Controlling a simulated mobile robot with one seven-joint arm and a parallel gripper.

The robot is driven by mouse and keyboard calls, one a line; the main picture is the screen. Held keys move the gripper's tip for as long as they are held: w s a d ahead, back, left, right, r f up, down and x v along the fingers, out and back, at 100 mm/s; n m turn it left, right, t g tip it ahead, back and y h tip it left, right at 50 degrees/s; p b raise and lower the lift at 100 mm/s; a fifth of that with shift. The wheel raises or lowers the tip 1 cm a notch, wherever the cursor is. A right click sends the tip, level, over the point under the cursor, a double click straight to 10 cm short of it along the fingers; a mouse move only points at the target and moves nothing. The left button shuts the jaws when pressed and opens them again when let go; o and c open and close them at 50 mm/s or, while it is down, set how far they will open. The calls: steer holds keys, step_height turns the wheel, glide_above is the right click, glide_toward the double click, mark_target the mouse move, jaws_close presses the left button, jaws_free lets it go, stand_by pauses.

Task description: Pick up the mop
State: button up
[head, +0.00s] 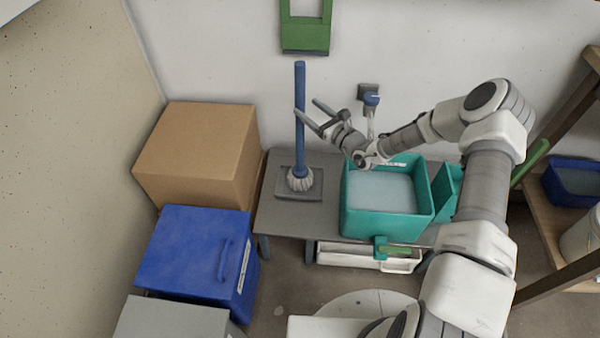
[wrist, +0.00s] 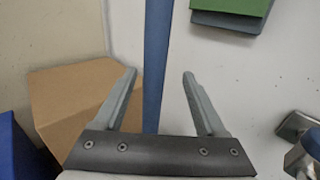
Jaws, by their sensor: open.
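The mop (head: 300,85) has a long blue handle and a grey-white stringy head. It stands upright on a flat grey tray (head: 286,192) on the table. My gripper (head: 306,107) is open, at the upper half of the handle. In the head view one finger crosses in front of the handle and the other lies to its right. In the wrist view the blue handle (wrist: 158,40) runs between the two open fingers (wrist: 158,74), with a gap on each side. The palm hides its lower part. I see no finger touching the handle.
A teal bucket of pale liquid (head: 384,192) stands right of the mop on the grey table (head: 330,165). A cardboard box (head: 198,150) and a blue box (head: 195,255) are at left. A wall tap (head: 371,100) is near my wrist; a green object (head: 304,36) hangs above.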

mark_target(296, 101)
steer(key=x, duration=0.2)
steer(key=b+x, duration=0.2)
steer(key=x, duration=0.1)
steer(key=shift+a+r, duration=0.1)
steer(key=shift+a, duration=0.5)
steer(key=shift+w+a+r, duration=0.1)
steer(key=shift+w+a, duration=0.25)
steer(key=shift+w, duration=0.05)
steer(key=shift+r, duration=0.1)
jaws_close()
